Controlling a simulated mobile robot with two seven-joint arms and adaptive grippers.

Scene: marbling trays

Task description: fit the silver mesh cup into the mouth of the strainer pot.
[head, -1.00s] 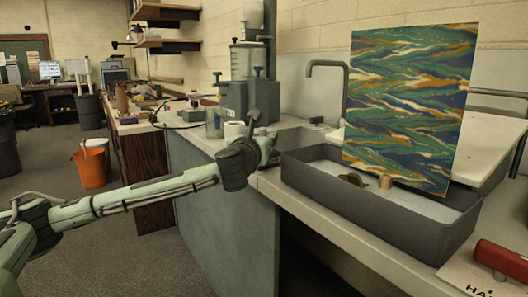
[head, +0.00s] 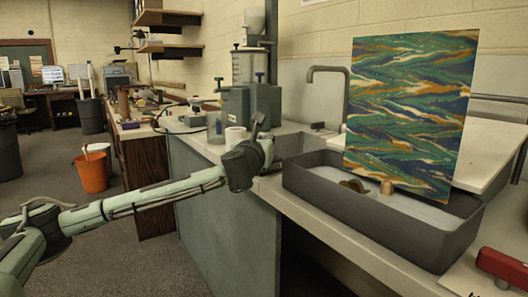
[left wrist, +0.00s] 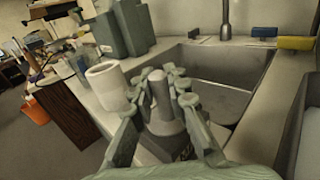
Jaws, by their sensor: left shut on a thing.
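My left gripper (left wrist: 162,84) is shut on a silver-grey piece (left wrist: 157,92) with a rounded top, which I take for the silver mesh cup. Its mesh is too small to make out, and the fingers hide its sides. A wider dark part shows below it between the fingers. In the head view my left gripper (head: 262,142) is over the counter by the near corner of the sink, mostly behind its own wrist. A white round pot (left wrist: 108,85) stands on the counter just left of the gripper, apart from it; I cannot tell if it is the strainer pot. It also shows in the head view (head: 236,134).
A dark grey tray (head: 370,215) holds a marbled sheet (head: 410,110) and small brown pieces. The sink (left wrist: 225,80) with its tap lies beyond the gripper. A green-grey apparatus (head: 240,100) stands behind the white pot. A red thing (head: 500,266) lies at right.

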